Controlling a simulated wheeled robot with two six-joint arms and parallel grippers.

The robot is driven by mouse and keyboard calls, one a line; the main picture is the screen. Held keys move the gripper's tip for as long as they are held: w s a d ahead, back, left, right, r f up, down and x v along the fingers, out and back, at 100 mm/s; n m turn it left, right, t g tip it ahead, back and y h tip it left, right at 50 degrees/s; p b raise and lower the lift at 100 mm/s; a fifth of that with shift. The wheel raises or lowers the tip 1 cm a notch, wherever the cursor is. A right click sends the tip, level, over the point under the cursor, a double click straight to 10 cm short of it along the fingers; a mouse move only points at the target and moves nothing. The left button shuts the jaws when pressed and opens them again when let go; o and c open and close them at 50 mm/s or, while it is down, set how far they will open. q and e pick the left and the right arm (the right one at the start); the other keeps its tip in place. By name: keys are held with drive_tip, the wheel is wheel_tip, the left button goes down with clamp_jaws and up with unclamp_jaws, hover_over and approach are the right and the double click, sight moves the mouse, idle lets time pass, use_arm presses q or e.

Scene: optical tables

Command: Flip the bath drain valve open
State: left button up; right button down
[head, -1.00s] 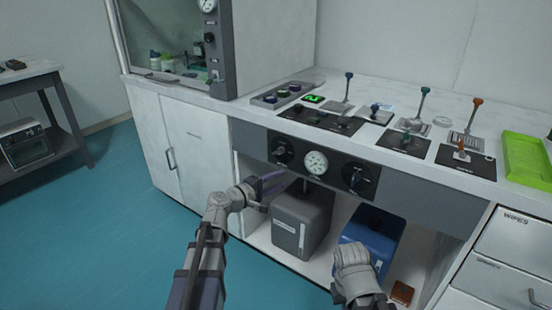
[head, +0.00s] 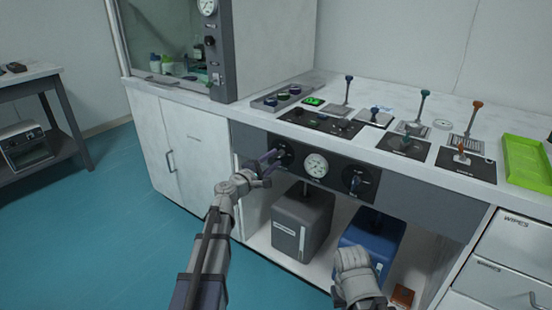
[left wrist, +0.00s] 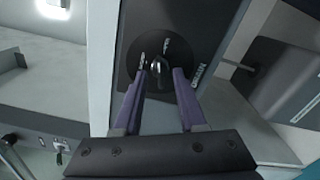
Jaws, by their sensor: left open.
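A valve with a dark round plate (head: 279,145) sits at the left end of the black front panel, partly covered by my gripper in the head view. In the left wrist view its black plate (left wrist: 134,50) carries a small metallic handle (left wrist: 157,67), with small labels near it. Larger lettering beside the plate seems to end in "RAIN". My left gripper (head: 273,157) is open in front of this valve. Its purple fingers (left wrist: 158,76) lie on either side of the handle; contact cannot be told. My right gripper (head: 355,272) is low, before the blue container; its fingers are not clear.
A gauge (head: 315,165) and a second valve (head: 357,181) are right of the first on the panel. Below stand a grey container (head: 300,222) and a blue container (head: 372,243). Several levers and a green tray (head: 526,160) are on the bench top.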

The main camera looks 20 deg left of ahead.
use_arm(q)
drive_tip(key=shift+x, duration=0.95)
clamp_jaws()
